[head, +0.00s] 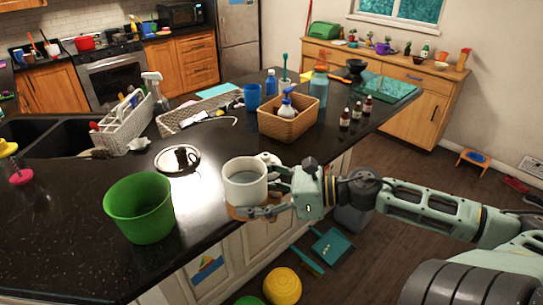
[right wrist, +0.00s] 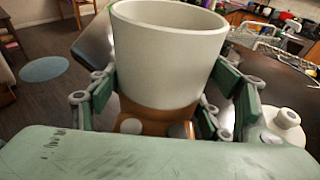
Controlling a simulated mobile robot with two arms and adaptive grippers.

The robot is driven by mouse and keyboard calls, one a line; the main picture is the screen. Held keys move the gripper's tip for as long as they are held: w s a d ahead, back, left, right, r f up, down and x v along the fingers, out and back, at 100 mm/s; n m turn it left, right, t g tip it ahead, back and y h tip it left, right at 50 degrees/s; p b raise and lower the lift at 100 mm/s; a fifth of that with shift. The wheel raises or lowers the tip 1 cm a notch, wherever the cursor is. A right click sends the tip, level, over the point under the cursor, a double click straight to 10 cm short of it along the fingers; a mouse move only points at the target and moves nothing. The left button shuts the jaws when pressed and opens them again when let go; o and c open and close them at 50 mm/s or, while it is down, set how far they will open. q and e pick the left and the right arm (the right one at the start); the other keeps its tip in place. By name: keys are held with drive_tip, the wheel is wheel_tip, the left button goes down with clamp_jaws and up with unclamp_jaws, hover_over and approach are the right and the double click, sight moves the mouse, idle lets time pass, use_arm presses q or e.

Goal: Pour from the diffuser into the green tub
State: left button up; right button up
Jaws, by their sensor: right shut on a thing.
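The diffuser (head: 245,183) is a white open-topped cylinder with a brown wood-like base. In the head view it is upright beside the counter's front edge, and its inside looks greyish. My right gripper (head: 262,190) is shut around it from the right. In the right wrist view the diffuser (right wrist: 168,60) stands between the green finger pads, its rim up. The green tub (head: 140,210) is an open bucket standing upright on the dark counter, left of the diffuser and apart from it. My left gripper is not in view.
A round lid-like disc (head: 177,158) lies on the counter behind the tub and diffuser. A wicker basket (head: 289,122) with bottles, small brown bottles (head: 356,112) and a white caddy (head: 124,125) stand farther back. A sink (head: 45,138) is at the left.

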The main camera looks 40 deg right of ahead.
drive_tip(key=s+a+n+g+y, duration=0.1)
drive_tip(key=s+a, duration=0.2)
drive_tip(key=a, duration=0.2)
drive_tip(key=s+a+f+n+g+y, duration=0.1)
drive_tip(key=s+a, duration=0.1)
drive_tip(key=a, duration=0.3)
drive_tip(key=shift+s+f+n+y, duration=0.15)
drive_tip(key=shift+s+n+y, duration=0.25)
drive_tip(key=shift+f, duration=0.15)
